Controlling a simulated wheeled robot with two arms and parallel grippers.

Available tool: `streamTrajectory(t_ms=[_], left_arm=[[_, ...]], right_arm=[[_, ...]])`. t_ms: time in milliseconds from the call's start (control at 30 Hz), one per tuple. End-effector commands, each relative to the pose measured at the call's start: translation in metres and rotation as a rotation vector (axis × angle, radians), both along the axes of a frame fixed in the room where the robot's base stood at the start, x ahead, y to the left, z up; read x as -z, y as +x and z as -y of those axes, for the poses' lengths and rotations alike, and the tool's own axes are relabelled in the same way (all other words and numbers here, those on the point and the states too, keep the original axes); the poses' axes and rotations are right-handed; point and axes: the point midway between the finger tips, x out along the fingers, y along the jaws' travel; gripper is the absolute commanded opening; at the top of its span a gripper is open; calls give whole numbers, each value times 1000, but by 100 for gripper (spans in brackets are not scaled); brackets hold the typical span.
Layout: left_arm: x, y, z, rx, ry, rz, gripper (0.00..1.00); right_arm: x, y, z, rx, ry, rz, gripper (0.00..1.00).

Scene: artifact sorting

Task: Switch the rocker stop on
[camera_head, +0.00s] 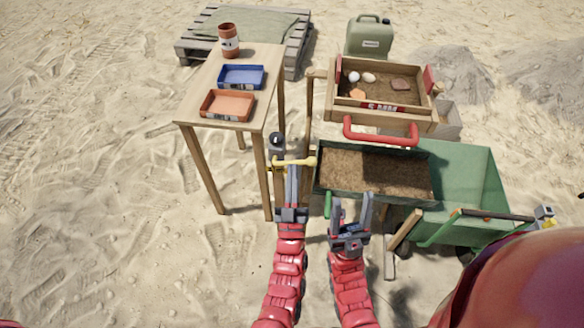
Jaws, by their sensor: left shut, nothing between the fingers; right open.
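A yellow bar (301,162) with rounded ends lies roughly level at the left front of the sieve stand. A grey post with a dark round top (277,143) stands at its left end. I cannot tell for sure which of these is the rocker stop or how it is set. My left gripper (292,172) is shut and empty, pointing away from me. Its tips overlap the bar in the picture; I cannot tell if they touch. My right gripper (352,203) is open and empty, right of the left one, in front of the soil-filled trough (322,178).
A wooden sieve box (345,112) marked "5 MM" holds several small finds, with a red handle (381,140) in front. A green wheelbarrow (470,180) stands right. A wooden table (202,75) at left bears a blue tray (241,87), an orange tray (227,117) and a jar (228,49).

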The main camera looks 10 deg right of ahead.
Motion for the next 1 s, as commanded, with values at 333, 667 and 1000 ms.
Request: streamTrajectory(t_ms=[333,667,1000], left_arm=[[35,-57,-8,0,0,-1,0],[35,-61,-9,-1,-1,3,0],[-41,-71,-123,-192,22,300,0]], right_arm=[[13,0,0,0,0,0,57],[13,0,0,0,0,0,57],[0,0,0,0,0,0,57]])
